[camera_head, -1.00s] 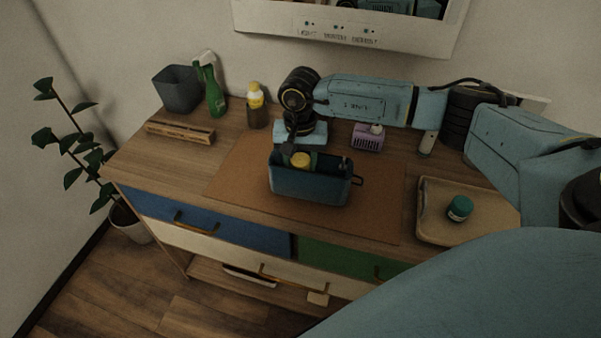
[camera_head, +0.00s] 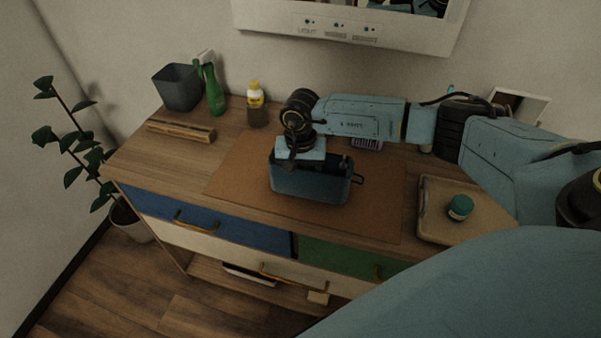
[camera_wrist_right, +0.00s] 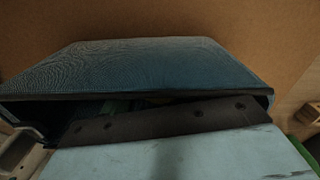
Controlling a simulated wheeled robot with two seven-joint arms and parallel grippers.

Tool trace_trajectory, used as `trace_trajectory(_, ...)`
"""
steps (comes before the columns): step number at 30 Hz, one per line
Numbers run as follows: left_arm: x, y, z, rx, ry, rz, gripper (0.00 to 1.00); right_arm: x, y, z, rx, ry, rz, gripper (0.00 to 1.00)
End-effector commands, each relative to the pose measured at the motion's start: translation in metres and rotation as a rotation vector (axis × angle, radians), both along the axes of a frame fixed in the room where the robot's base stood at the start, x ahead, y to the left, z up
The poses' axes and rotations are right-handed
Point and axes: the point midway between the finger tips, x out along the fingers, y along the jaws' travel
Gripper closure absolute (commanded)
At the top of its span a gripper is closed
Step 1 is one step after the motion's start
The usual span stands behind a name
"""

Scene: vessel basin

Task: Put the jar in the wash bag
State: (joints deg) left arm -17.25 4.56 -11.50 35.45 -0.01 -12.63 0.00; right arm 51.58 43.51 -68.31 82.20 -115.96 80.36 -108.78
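The wash bag (camera_head: 308,186), dark blue with a side loop, stands open on the brown mat; its fabric side and rim also show in the right wrist view (camera_wrist_right: 150,68). My right gripper (camera_head: 299,158) points down at the bag's mouth, its light-blue body over the left part of the opening. Its fingertips are hidden inside the bag, so I cannot see what is between them. In the right wrist view only a dim greenish patch shows inside. A small jar with a teal lid (camera_head: 460,206) stands on the tray at the right. My left gripper is not in view.
The wooden tray (camera_head: 431,226) is right of the brown mat (camera_head: 235,177). A purple basket (camera_head: 367,144) is partly behind my arm.

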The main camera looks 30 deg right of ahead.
Motion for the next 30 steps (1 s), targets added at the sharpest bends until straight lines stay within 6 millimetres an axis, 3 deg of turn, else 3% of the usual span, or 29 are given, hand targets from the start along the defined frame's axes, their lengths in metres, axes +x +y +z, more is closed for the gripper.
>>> trace_trajectory(12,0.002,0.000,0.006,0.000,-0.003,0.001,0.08,0.000,0.000,0.007,0.001,-0.001,0.000,0.34)
trace_trajectory(24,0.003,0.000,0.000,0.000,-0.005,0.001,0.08,0.001,0.000,0.087,0.000,-0.005,0.001,0.34)
trace_trajectory(30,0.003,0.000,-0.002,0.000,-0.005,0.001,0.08,0.001,0.000,0.116,0.000,-0.004,0.000,0.34)
